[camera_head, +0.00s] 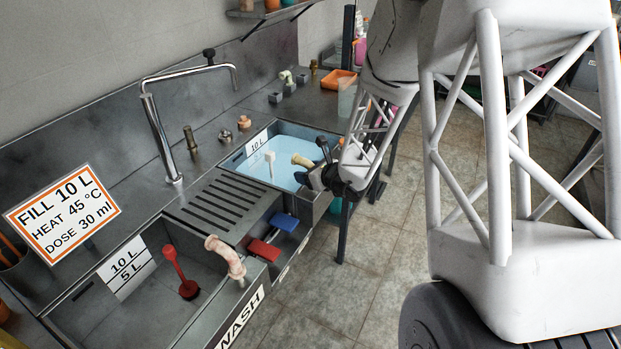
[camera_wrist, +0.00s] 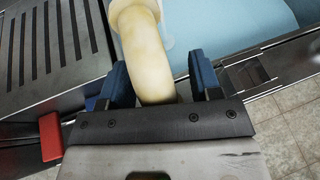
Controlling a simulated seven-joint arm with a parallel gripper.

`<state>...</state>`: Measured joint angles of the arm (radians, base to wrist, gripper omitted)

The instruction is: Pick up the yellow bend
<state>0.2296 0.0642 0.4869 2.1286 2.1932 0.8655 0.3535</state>
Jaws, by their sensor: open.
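The yellow bend (camera_head: 302,160) is a pale yellow curved pipe piece at the right side of the blue-water basin. It also shows in the wrist view (camera_wrist: 142,45), with a thicker collar at its top end. My gripper (camera_head: 319,172) is open beside it at the basin's right edge. In the wrist view my gripper (camera_wrist: 160,75) has its blue fingers on either side of the bend's lower part, with a gap visible at the right. Whether the left finger touches it is unclear. The bend's lower end is hidden behind the gripper body.
The water basin (camera_head: 237,158) has a steel rim; a white piece (camera_head: 270,161) stands in it. A slotted drainboard (camera_head: 222,207), a tall tap (camera_head: 157,135), a red block (camera_head: 263,250), a blue block (camera_head: 284,222) and a pinkish bend (camera_head: 226,257) are to the left.

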